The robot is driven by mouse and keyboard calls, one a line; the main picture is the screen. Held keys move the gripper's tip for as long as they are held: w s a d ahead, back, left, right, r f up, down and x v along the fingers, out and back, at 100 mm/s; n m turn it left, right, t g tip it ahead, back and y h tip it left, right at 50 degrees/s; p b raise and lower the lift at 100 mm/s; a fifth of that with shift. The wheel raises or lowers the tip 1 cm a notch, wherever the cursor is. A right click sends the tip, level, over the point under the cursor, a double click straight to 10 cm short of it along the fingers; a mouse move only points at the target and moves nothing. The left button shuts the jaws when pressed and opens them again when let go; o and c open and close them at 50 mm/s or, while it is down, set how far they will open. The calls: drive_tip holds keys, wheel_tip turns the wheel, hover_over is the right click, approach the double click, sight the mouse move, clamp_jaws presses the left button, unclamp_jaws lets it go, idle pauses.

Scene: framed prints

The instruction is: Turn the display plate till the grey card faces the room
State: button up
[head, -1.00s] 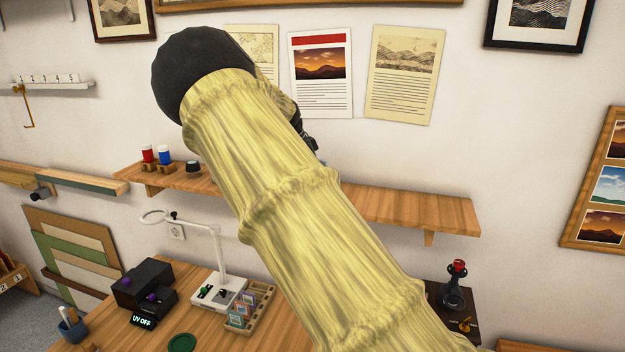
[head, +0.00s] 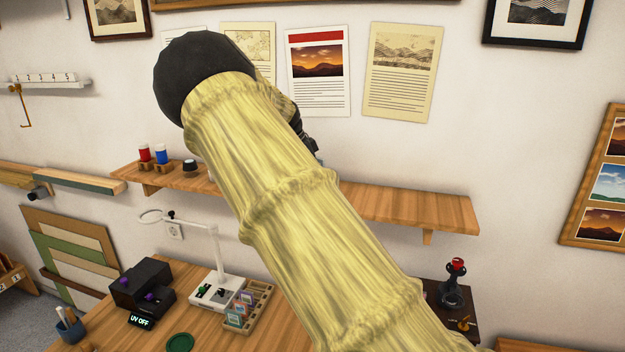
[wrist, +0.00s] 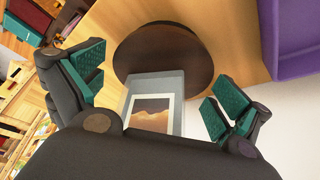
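The display plate (wrist: 157,84) shows in the wrist view as a pale grey upright piece carrying a framed orange-brown mountain print (wrist: 152,113). It stands by a dark round disc (wrist: 163,45) on a wooden surface. No grey card can be made out. My gripper (wrist: 153,90) is open, with one green-padded finger on each side of the plate. I see no clear contact. In the head view my arm covers the plate and most of the gripper; only dark gripper parts (head: 303,135) show past the arm's edge.
Below, the bench holds a white lamp stand (head: 216,290) and a card tray (head: 250,305). A purple object (wrist: 298,35) is close at the wrist view's upper right.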

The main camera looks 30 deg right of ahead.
drive_tip(key=shift+w+a+r, duration=0.1)
drive_tip(key=shift+a+r, duration=0.3)
drive_tip(key=shift+r, duration=0.05)
drive_tip(key=s+v, duration=0.1)
drive_tip(key=v, duration=1)
drive_tip(key=shift+w+d, duration=0.15)
drive_tip(key=shift+w, duration=0.35)
